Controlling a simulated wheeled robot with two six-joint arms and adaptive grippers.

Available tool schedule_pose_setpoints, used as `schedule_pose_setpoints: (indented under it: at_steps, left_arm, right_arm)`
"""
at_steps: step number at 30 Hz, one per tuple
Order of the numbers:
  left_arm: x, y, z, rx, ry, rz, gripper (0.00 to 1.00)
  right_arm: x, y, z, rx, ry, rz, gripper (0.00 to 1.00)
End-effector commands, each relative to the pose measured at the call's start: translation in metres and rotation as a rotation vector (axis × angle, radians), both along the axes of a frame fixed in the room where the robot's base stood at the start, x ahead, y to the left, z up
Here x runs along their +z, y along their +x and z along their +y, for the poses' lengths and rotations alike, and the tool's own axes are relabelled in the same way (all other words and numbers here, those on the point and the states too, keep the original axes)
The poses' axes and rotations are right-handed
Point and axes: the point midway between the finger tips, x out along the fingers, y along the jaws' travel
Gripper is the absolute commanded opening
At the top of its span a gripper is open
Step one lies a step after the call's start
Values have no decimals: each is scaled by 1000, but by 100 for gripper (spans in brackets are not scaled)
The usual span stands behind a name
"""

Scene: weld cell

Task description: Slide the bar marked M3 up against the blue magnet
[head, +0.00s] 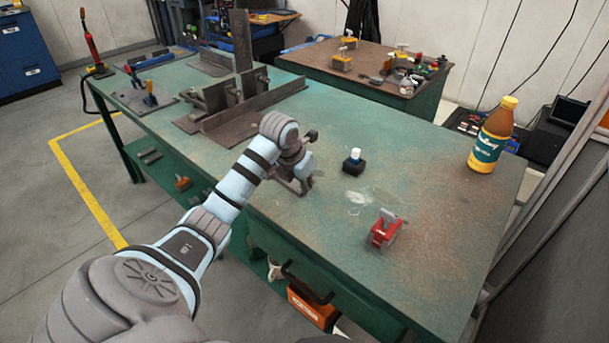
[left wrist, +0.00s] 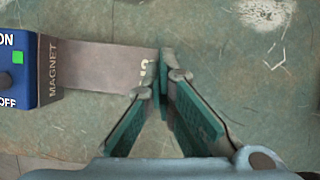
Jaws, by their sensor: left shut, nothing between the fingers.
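The blue magnet (left wrist: 18,55), with ON and OFF marks and a green square, stands at the left edge of the left wrist view, partly cut off. The flat grey bar (left wrist: 105,68) lies on the table to its right, with no clear gap showing between them. A pale marking, partly covered, shows at the bar's right end. My left gripper (left wrist: 165,62) is shut with nothing in it, its fingertips at that right end. In the head view my left gripper (head: 303,187) is low over the green table (head: 440,200). My arm seems to hide the bar and magnet there.
A dark block with a white top (head: 354,162) and a red clamp-like item (head: 384,230) stand right of the gripper. A bottle (head: 492,137) stands at the right edge. Steel angle pieces (head: 245,110) lie farther back. The table's near edge is close to my gripper.

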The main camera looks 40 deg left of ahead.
Motion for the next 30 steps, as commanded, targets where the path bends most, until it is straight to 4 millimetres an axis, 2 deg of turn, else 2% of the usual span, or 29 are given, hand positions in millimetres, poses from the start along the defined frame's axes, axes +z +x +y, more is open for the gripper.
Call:
schedule_pose_setpoints:
  at_steps: [1,5,21,23,26,30]
  left_arm:
    - [-10,-5,-4,-3,-15,25,8]
    - [-10,-5,-3,-1,-14,25,28]
    - [-7,-6,1,4,-5,22,28]
    - [-2,-8,1,5,-4,19,28]
    - [16,-13,0,2,-1,13,28]
    - [53,-27,-3,0,0,8,28]
  right_arm:
    - [-1,0,0,0,0,0,40]
    - [-1,0,0,0,0,0,40]
    - [-1,0,-2,1,-2,0,40]
    - [-1,0,-2,0,-2,0,40]
    - [-1,0,-1,0,-1,0,40]
    - [0,0,-1,0,-1,0,40]
